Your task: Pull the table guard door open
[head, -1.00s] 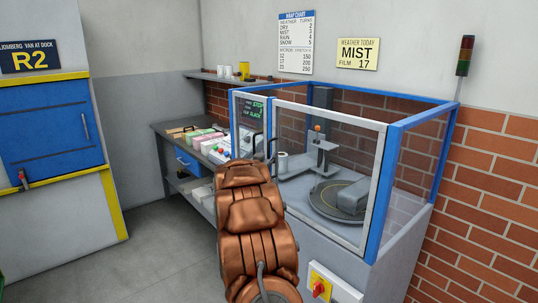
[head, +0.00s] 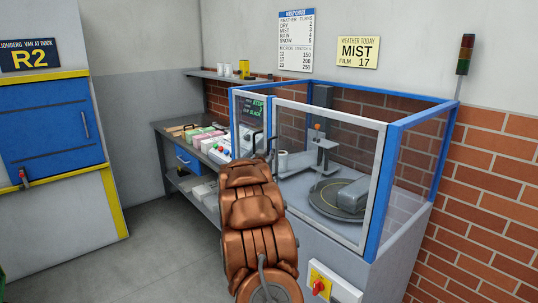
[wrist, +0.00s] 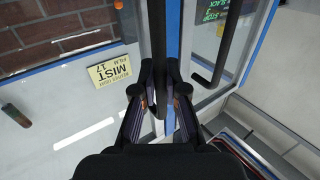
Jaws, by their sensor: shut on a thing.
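The table guard (head: 392,190) is a blue-framed clear enclosure around a turntable. Its guard door (head: 380,185) is a clear panel in a pale grey frame on the front. Beside it, a second clear panel (head: 243,118) carries its own black handle. In the wrist view, my gripper (wrist: 160,68) has its two fingers on either side of a black upright handle bar (wrist: 158,40), shut on it. Another black handle (wrist: 212,65) stands to the right, apart from the fingers. In the head view my brown arm hides the gripper and most of the held handle.
A workbench (head: 162,127) with coloured stacks stands left of the guard. A blue shutter (head: 50,125) is at far left. The floor (head: 150,265) left of my arm is clear.

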